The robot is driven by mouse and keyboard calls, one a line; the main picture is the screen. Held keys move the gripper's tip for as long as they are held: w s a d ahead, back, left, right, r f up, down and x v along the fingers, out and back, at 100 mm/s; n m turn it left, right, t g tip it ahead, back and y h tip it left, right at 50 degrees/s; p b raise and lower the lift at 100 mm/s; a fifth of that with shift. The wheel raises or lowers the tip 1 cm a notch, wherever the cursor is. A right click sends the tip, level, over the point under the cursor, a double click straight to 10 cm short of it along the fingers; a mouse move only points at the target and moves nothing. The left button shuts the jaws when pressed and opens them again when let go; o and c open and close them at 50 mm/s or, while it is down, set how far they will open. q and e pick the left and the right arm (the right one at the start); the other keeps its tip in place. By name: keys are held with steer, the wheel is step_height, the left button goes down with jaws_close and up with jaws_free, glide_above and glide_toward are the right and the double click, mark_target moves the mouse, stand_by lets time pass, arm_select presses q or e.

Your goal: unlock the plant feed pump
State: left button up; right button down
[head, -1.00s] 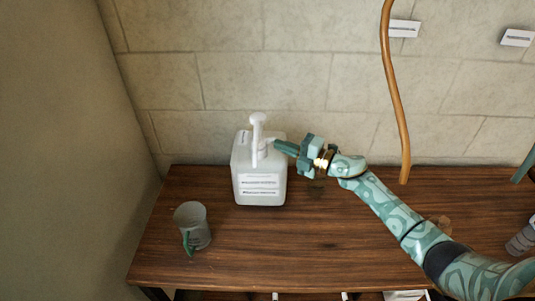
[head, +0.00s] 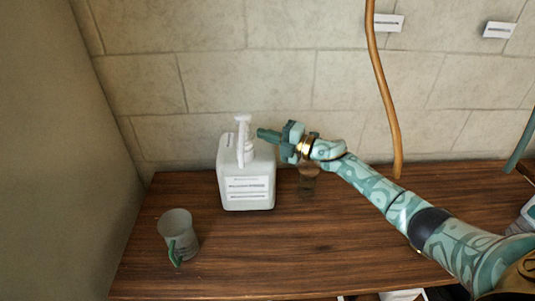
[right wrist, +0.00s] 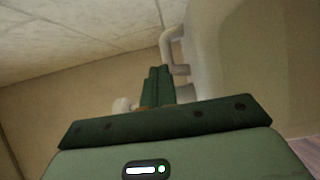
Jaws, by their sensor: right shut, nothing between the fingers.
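The plant feed pump is a white, boxy bottle (head: 247,185) with printed labels on its front, upright on the wooden bench. Its white pump head (head: 243,118) stands on top, with a spout hanging toward the front. My right gripper (head: 262,134) is shut and empty. Its tips are just right of the pump neck, slightly below the pump head; I cannot tell whether they touch. In the right wrist view the dark green fingers (right wrist: 160,86) are together, near a pale hooked shape (right wrist: 175,50) that I cannot identify surely. My left gripper is out of view.
A grey mug (head: 176,228) with a green handle stands at the bench's front left. A small brown jar (head: 309,181) is behind and below my right wrist. A brown hose (head: 383,95) hangs at the wall. The bench (head: 260,255) is clear in front of the bottle.

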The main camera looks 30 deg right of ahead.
steer(key=shift+w, duration=0.3)
steer(key=shift+r, duration=0.1)
stand_by(0.4)
steer(key=shift+r, duration=0.3)
step_height(320, 180, up, 3)
steer(key=shift+r+p, duration=0.1)
steer(key=shift+p, duration=0.65)
steer(key=s+a+r+p, duration=0.3)
steer(key=s+r, duration=0.1)
steer(key=s, duration=0.2)
steer(key=s+a+r+p, duration=0.2)
steer(key=s+r+p, duration=0.2)
steer(key=s+r, duration=0.1)
steer(key=shift+s+a, duration=0.4)
steer(key=shift+s, duration=0.5)
